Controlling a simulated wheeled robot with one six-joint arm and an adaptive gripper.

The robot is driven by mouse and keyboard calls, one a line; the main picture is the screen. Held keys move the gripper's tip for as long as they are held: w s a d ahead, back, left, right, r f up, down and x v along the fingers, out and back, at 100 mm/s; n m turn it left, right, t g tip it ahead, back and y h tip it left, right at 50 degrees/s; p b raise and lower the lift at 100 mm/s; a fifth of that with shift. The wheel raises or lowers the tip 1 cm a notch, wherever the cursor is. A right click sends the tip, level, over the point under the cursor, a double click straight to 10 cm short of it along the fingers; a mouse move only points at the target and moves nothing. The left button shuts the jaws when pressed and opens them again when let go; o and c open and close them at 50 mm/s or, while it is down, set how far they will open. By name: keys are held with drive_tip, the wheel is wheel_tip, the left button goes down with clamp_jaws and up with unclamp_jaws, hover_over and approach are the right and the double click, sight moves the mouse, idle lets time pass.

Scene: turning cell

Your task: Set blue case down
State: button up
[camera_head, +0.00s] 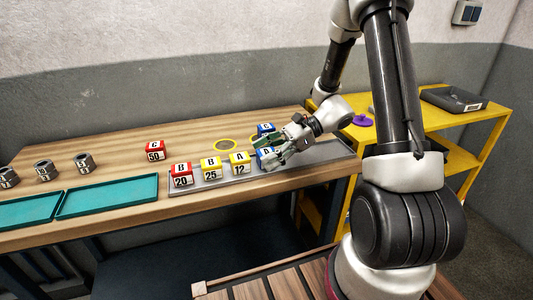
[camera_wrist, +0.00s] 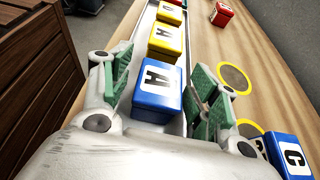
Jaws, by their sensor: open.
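A blue case marked A (camera_wrist: 158,90) sits upright on the long grey tray (camera_head: 320,153), at the right end of a row of cases. In the wrist view it lies between the green-padded fingers of my gripper (camera_wrist: 168,78), with a gap visible at the right finger. My gripper (camera_head: 268,150) is open and low over the tray, and hides part of this case in the head view. A second blue case, marked C (camera_wrist: 288,155), stands on the wooden table behind the tray, beside a yellow ring (camera_wrist: 250,130); it also shows in the head view (camera_head: 266,128).
On the tray stand yellow cases A 12 (camera_head: 240,163) and B 25 (camera_head: 211,169) and red case B 20 (camera_head: 181,176). A red case C 50 (camera_head: 155,151) stands behind. Teal trays (camera_head: 108,196) and metal parts (camera_head: 84,163) lie left. The tray's right end is clear.

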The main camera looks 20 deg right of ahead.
drive_tip(key=shift+r, duration=0.1)
drive_tip(key=shift+d+r, duration=0.15)
drive_tip(key=shift+d, duration=0.2)
drive_tip(key=v, duration=1)
drive_tip(key=shift+d+r, duration=0.1)
drive_tip(key=shift+d, duration=0.25)
drive_tip(key=shift+s+d+r, duration=0.1)
drive_tip(key=shift+r, duration=0.15)
drive_tip(key=s+d+r+n+t+h, duration=0.2)
drive_tip(key=s+r+n+h, duration=0.4)
drive_tip(key=s+n, duration=0.3)
drive_tip(key=s+d+r+n+t+h, duration=0.2)
drive_tip(key=s+r+n+h, duration=0.4)
drive_tip(key=s+n, duration=0.3)
drive_tip(key=shift+s+r+h, duration=0.35)
drive_tip(key=shift+s+h, duration=0.05)
drive_tip(key=shift+h, duration=0.3)
